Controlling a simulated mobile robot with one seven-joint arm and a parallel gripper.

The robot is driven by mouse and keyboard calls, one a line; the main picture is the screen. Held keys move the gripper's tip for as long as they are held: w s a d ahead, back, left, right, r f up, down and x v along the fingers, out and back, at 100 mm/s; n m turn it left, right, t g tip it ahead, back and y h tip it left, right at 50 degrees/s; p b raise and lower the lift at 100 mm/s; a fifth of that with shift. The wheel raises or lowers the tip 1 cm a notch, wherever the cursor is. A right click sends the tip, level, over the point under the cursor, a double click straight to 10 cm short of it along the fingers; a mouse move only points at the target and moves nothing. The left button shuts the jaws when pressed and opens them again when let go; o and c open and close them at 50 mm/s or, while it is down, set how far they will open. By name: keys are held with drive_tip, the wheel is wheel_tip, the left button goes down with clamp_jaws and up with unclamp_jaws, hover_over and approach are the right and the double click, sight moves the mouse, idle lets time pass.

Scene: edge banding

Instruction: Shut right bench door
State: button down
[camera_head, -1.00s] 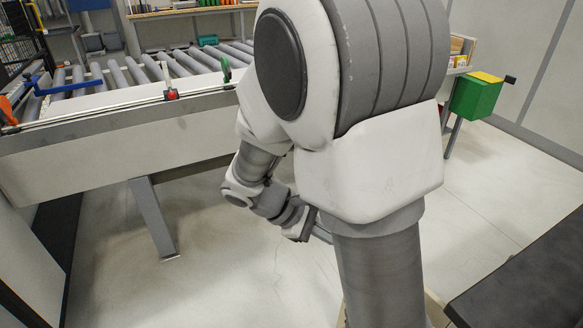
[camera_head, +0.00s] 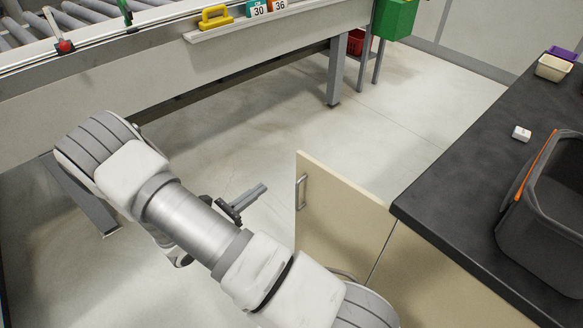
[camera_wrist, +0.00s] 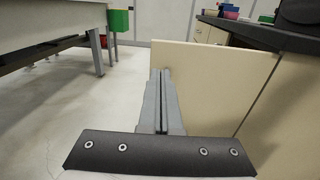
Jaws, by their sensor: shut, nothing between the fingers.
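The cream bench door (camera_head: 342,215) stands swung out from the dark-topped bench, with its metal handle (camera_head: 301,191) near the free edge. In the wrist view the door (camera_wrist: 212,85) stands upright beyond and to the right of the fingers, with its free edge near the fingertips. My gripper (camera_head: 262,188) is shut and empty, to the left of the door's free edge in the head view. In the wrist view its two fingers (camera_wrist: 162,75) lie together. I cannot tell whether they touch the door.
The bench's black top (camera_head: 455,190) carries a dark bin (camera_head: 545,215), a small white box (camera_head: 521,133) and a cream tray (camera_head: 553,68). A roller conveyor table (camera_head: 200,75) stands across the back. Pale floor (camera_head: 260,130) is clear between conveyor and bench.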

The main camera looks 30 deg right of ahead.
sight(300, 158)
drive_tip(key=b+x, duration=0.2)
drive_tip(key=x, duration=1.2)
drive_tip(key=shift+w+f, duration=0.15)
drive_tip(key=shift+f, duration=0.05)
drive_tip(key=shift+w, duration=0.1)
